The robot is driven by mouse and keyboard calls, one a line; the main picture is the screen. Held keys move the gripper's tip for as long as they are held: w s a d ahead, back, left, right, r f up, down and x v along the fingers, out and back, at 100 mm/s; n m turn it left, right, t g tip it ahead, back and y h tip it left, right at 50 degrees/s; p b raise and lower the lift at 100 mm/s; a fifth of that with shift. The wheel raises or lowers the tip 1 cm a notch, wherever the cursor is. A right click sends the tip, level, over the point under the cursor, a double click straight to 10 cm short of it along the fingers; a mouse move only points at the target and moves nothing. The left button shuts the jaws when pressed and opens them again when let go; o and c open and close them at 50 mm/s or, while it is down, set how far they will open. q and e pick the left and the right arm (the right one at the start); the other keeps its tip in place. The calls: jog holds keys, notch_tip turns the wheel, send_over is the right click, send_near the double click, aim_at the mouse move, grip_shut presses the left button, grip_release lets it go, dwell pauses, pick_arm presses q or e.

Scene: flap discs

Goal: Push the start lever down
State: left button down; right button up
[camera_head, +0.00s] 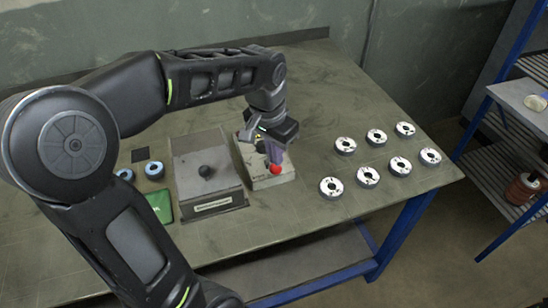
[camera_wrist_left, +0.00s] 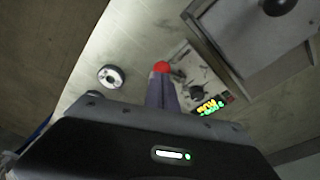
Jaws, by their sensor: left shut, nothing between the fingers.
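The start lever's red ball knob (camera_head: 275,169) shows at the front of a pale control box (camera_head: 268,182) on the table. My left gripper (camera_head: 275,158) points down at the red knob, its fingers shut with nothing between them. In the left wrist view the red knob (camera_wrist_left: 161,67) shows right at the tips of my closed fingers (camera_wrist_left: 161,80). I cannot tell whether they touch it. The lever's shaft is mostly hidden by the gripper. The pale box (camera_wrist_left: 192,73) also shows there, with a dark round knob and a lit yellow-green display.
A grey machine with a black knob (camera_head: 206,171) stands left of the pale box. Several white-faced discs (camera_head: 368,177) lie in rows to the right. Blue rings (camera_head: 154,170) and a green item (camera_head: 160,206) lie at left. A shelf rack (camera_head: 520,105) stands at far right.

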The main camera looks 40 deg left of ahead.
pick_arm(q)
notch_tip(320, 180, up, 6)
jog(key=p, duration=0.4)
jog(key=shift+r, duration=0.2)
